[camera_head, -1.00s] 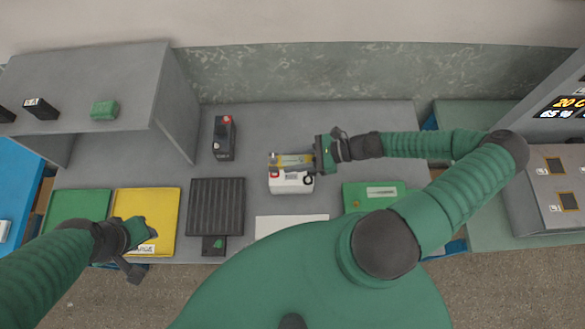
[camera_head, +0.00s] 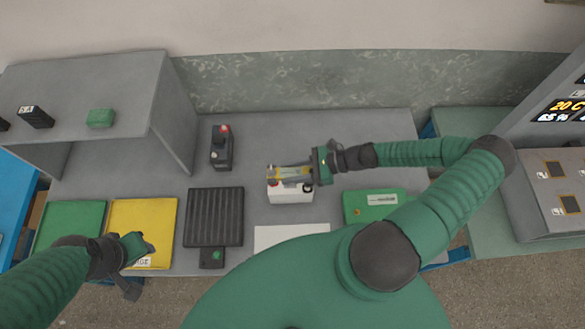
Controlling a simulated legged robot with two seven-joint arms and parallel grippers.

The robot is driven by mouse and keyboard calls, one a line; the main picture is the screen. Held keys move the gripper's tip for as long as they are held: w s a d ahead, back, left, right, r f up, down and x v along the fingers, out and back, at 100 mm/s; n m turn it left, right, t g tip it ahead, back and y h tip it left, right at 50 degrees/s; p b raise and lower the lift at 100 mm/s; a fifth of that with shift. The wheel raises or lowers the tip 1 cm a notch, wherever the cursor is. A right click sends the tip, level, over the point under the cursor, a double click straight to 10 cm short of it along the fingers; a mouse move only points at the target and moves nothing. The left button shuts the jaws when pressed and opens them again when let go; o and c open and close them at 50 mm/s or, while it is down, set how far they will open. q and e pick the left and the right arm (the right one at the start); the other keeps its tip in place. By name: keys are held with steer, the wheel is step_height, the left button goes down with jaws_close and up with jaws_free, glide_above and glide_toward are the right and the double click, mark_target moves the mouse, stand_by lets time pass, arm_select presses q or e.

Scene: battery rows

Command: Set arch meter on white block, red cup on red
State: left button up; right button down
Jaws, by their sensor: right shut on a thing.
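The white block (camera_head: 290,196) stands in the middle of the bench, with a red spot at its left and a dark ring at its right. My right gripper (camera_head: 286,173) is over its top, shut on a small yellowish piece that looks like the arch meter (camera_head: 289,172). Whether that piece touches the block is unclear. A black block (camera_head: 221,150) to the left carries a small red piece (camera_head: 225,129), perhaps the red cup. My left gripper (camera_head: 133,268) is over the front of the yellow mat; its finger opening is unclear.
A grey shelf (camera_head: 95,75) at left holds dark blocks and a green block (camera_head: 100,118). A ribbed black tray (camera_head: 214,215), a green mat (camera_head: 70,225), a yellow mat (camera_head: 150,215), a white sheet (camera_head: 290,235) and a green board (camera_head: 372,203) lie along the front.

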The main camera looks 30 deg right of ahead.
steer(key=shift+a+f, duration=0.25)
steer(key=shift+f, duration=0.25)
steer(key=shift+a, duration=0.3)
steer(key=shift+d+f, duration=0.15)
steer(key=shift+d, duration=0.45)
steer(key=shift+a, duration=0.7)
arm_select(q)
steer(key=shift+a+f, duration=0.3)
steer(key=shift+a, duration=0.35)
steer(key=shift+d, duration=0.1)
arm_select(e)
steer(key=shift+d, duration=0.15)
